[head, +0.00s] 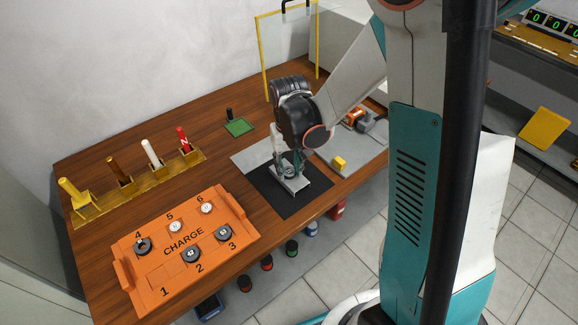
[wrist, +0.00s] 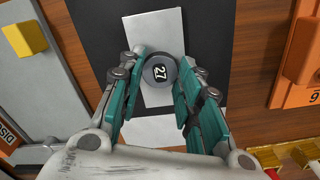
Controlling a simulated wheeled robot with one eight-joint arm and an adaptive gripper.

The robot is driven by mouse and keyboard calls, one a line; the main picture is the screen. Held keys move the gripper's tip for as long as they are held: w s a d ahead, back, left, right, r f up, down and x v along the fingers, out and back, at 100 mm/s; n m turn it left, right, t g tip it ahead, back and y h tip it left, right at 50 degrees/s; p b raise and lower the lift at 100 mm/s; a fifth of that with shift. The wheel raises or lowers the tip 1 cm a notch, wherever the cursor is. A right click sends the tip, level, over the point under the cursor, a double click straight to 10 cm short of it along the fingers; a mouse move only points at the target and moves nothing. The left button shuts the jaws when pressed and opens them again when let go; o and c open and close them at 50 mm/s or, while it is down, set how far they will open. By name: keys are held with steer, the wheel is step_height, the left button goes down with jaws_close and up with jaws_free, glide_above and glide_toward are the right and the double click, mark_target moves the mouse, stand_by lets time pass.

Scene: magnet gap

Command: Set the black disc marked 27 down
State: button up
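The black disc marked 27 (wrist: 160,71) is between the two fingertips of my gripper (wrist: 162,68), with both fingers against its sides. Its number faces up toward the wrist camera. Below it in the wrist view is a light grey plate (wrist: 154,28) on a black mat (wrist: 108,25). In the head view my gripper (head: 289,164) points down over the grey plate (head: 294,185) on the black mat (head: 288,200). The fingers mostly hide the disc there. I cannot tell whether the disc touches the plate.
The orange CHARGE tray (head: 185,262), left of the mat, holds several discs in numbered places. A yellow block (head: 339,162) is to the right. A rack with coloured tubes (head: 138,189) and a green pad (head: 238,127) are farther left. A yellow frame (head: 265,60) stands behind.

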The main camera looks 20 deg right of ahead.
mark_target(289, 171)
steer(key=shift+o, duration=1.3)
steer(key=shift+r, duration=0.1)
step_height(289, 171, up, 11)
steer(key=p, duration=0.4)
steer(key=s+r+t, duration=0.7)
steer(key=s+r, duration=0.6)
steer(key=s, duration=0.2)
steer(key=shift+r+n, duration=0.25)
steer(key=shift+n, duration=0.15)
